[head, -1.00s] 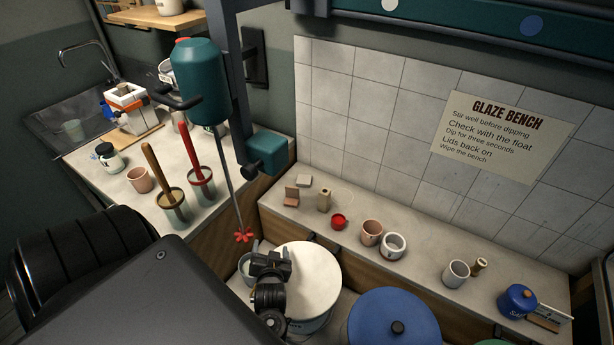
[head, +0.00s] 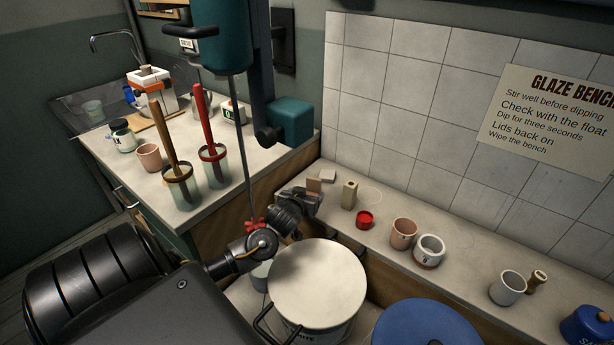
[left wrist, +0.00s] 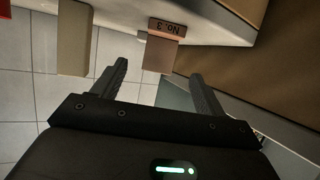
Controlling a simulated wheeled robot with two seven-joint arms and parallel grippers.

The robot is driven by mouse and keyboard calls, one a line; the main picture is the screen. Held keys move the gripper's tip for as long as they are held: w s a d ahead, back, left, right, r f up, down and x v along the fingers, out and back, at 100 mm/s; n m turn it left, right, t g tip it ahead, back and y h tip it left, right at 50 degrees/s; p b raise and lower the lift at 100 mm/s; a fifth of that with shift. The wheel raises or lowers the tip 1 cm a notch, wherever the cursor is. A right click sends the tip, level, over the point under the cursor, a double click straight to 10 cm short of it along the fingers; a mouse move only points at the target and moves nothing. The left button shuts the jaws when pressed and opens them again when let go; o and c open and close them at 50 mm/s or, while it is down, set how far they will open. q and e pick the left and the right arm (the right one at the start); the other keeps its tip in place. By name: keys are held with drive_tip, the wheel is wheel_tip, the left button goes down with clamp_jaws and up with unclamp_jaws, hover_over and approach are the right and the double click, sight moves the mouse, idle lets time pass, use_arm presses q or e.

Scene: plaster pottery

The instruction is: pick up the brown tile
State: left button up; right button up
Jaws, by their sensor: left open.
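The brown tile (head: 314,186) stands on the bench at the left end of the row, partly hidden behind my left gripper in the head view. In the left wrist view the brown tile (left wrist: 160,55) shows a pinkish-brown face and a darker part marked "No. 3". My left gripper (head: 314,203) is open and empty, just in front of the tile. In the left wrist view its fingertips (left wrist: 158,72) are spread, with the tile ahead in line with the gap. I cannot tell whether the fingers reach either side of it. My right gripper is not in view.
A pale tile (head: 328,176) lies just behind. A tan block (head: 349,194) and a red pot (head: 365,219) stand to the right. A red-bladed mixer (head: 255,224) hangs at the left. A pale-lidded bucket (head: 317,280) stands below the bench edge.

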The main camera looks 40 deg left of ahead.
sight(313, 188)
use_arm(q)
drive_tip(key=shift+a+r, duration=0.1)
drive_tip(key=x, duration=0.5)
drive_tip(key=shift+w+a, duration=0.1)
drive_tip(key=shift+f+p+x, duration=0.15)
drive_tip(key=shift+f+x, duration=0.05)
drive_tip(key=shift+x, duration=1.15)
drive_tip(key=shift+f+p+x, duration=0.15)
drive_tip(key=shift+f+x, duration=0.1)
drive_tip(key=shift+x, duration=1.15)
drive_tip(key=shift+c, duration=0.3)
drive_tip(key=c, duration=1.1)
drive_tip(key=shift+o, duration=0.2)
drive_tip(key=shift+r, duration=0.1)
wheel_tip(313, 188, up, 10)
